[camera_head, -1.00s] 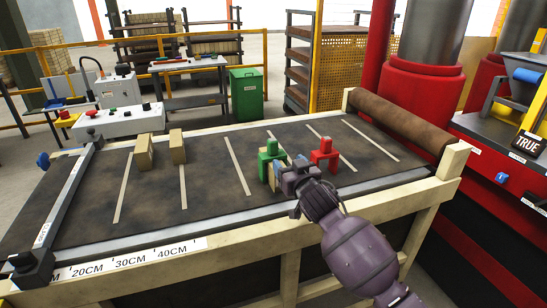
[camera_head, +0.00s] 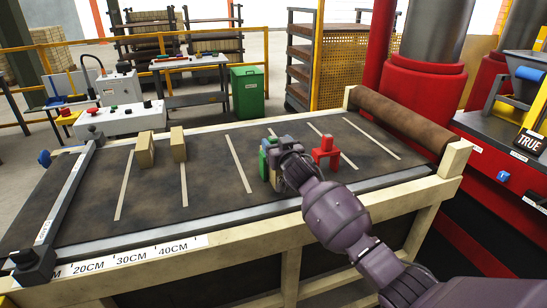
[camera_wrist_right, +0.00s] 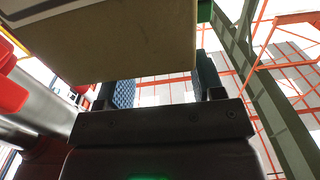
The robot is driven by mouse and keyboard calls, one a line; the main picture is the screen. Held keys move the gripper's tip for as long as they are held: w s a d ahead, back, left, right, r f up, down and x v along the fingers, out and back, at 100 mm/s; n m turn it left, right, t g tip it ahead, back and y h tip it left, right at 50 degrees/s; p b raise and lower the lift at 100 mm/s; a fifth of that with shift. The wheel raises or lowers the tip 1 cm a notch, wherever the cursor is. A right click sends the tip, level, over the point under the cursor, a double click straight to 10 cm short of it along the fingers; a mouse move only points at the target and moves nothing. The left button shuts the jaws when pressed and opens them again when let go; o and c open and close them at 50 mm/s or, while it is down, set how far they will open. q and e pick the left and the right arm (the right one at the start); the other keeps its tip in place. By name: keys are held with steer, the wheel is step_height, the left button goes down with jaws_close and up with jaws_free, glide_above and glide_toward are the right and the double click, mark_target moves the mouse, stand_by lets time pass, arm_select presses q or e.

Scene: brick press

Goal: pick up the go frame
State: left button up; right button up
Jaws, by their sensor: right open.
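The green frame (camera_head: 263,165), which I take to be the go frame, stands on the belt right of centre, mostly hidden behind my right gripper (camera_head: 275,157). A tan brick stands close beside or within it, partly covered. In the right wrist view this brick (camera_wrist_right: 115,40) fills the upper left, in front of the right gripper (camera_wrist_right: 165,88). Its two ridged pads stand apart at the brick's lower edge. A small green piece (camera_wrist_right: 205,10) shows at the top. Whether the pads touch anything cannot be told. My left gripper is not in view.
A red frame (camera_head: 326,152) stands on the belt just right of the gripper. Two tan bricks (camera_head: 145,149) (camera_head: 178,144) stand farther left. A dark roller (camera_head: 400,122) closes the right end; a wooden rail (camera_head: 240,225) runs along the front.

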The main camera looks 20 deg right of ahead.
steer(key=shift+w, duration=0.6)
jaws_close()
